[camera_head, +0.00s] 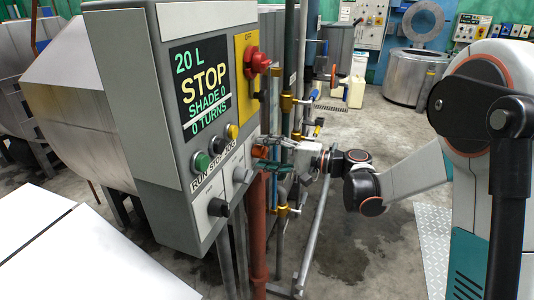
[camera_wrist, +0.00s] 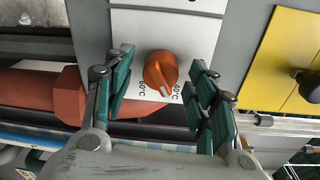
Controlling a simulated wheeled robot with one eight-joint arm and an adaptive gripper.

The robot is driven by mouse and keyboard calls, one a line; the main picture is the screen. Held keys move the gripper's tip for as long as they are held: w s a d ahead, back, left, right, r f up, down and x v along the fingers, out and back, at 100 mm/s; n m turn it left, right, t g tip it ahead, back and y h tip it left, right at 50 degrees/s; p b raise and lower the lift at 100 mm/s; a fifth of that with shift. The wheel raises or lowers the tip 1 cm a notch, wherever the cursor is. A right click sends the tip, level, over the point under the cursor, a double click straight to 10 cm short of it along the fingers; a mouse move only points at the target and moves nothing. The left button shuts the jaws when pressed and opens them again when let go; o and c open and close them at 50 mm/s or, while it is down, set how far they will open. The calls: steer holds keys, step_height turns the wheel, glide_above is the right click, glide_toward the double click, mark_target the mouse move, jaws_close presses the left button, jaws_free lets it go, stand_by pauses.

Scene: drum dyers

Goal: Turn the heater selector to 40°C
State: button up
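The heater selector is an orange knob (camera_wrist: 160,72) on a white plate (camera_wrist: 190,30) in the wrist view. A "60°C" label is at its lower left and a "40°C" label at its lower right. The knob's white pointer mark faces down, between the labels and nearer the 40°C one. My gripper (camera_wrist: 163,88) is open, with one teal-padded finger on each side of the knob and visible gaps to it. In the head view the orange knob (camera_head: 259,152) shows at the panel's right side, with my gripper (camera_head: 272,154) reaching it from the right.
Open floor lies to the right.

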steer(key=v, duration=1.2)
steer(key=s+a+n+g+h, duration=0.1)
steer(key=s+a+n+h, duration=0.15)
steer(key=s+h, duration=0.8)
steer(key=s+d+f+n+h, duration=0.1)
steer(key=s+d+f+h, duration=0.1)
steer(key=s+d, duration=0.3)
steer(key=s+d+f+n+t+h, duration=0.1)
steer(key=s+d, duration=0.4)
steer(key=s, duration=0.6)
steer(key=n+h, duration=0.1)
steer(key=h, duration=0.1)
steer(key=shift+d+f+t+h, duration=0.3)
steer(key=shift+d+f+h, duration=0.05)
steer(key=shift+f, duration=0.05)
